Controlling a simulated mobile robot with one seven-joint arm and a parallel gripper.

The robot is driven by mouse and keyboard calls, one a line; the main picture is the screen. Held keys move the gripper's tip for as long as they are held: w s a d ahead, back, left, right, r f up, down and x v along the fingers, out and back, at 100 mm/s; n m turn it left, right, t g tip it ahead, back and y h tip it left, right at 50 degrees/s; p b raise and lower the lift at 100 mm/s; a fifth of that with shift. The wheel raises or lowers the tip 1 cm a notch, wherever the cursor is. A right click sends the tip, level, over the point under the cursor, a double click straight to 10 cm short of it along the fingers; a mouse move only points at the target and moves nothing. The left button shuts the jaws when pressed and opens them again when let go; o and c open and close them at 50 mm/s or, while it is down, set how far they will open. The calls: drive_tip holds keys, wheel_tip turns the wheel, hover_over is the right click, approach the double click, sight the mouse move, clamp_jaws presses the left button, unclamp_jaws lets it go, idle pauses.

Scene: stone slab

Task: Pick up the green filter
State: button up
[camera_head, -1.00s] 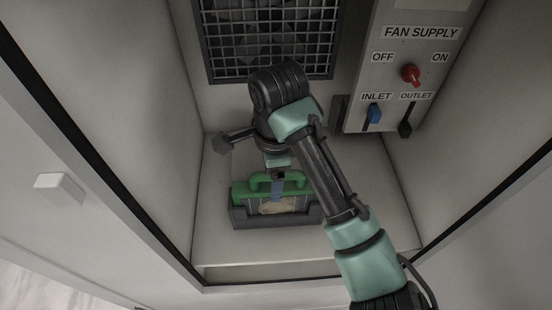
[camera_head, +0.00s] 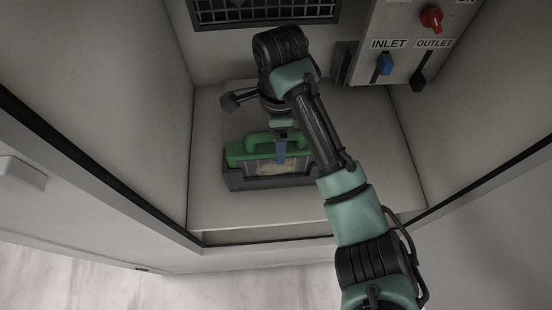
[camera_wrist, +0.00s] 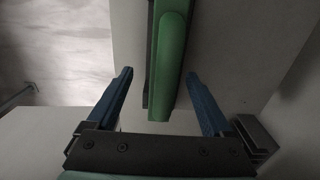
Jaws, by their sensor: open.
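The green filter (camera_head: 236,154) sits in a dark grey holder (camera_head: 232,182) on the floor of a white cabinet. It has an arched green handle on top and a pale panel in front. My gripper (camera_head: 281,152) is right above and at the handle, with a blue finger in front of the filter. In the wrist view, the two blue fingers of my gripper (camera_wrist: 160,88) are spread wide, with the green handle (camera_wrist: 172,60) between them and a gap on both sides. My wrist hides part of the handle in the head view.
A control panel with a red knob (camera_head: 431,18), a blue inlet lever (camera_head: 385,64) and a black outlet lever (camera_head: 418,80) is at the upper right. A grille (camera_head: 262,12) is on the back wall. Cabinet walls enclose both sides; the cabinet floor in front of the holder is clear.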

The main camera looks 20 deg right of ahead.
drive_tip(key=shift+w+a+f, duration=0.1)
drive_tip(key=shift+w+f, duration=0.1)
drive_tip(key=shift+f, duration=1)
drive_tip(key=shift+w+a+f, duration=0.1)
drive_tip(key=shift+w+f, duration=0.05)
drive_tip(key=shift+f, duration=1)
clamp_jaws()
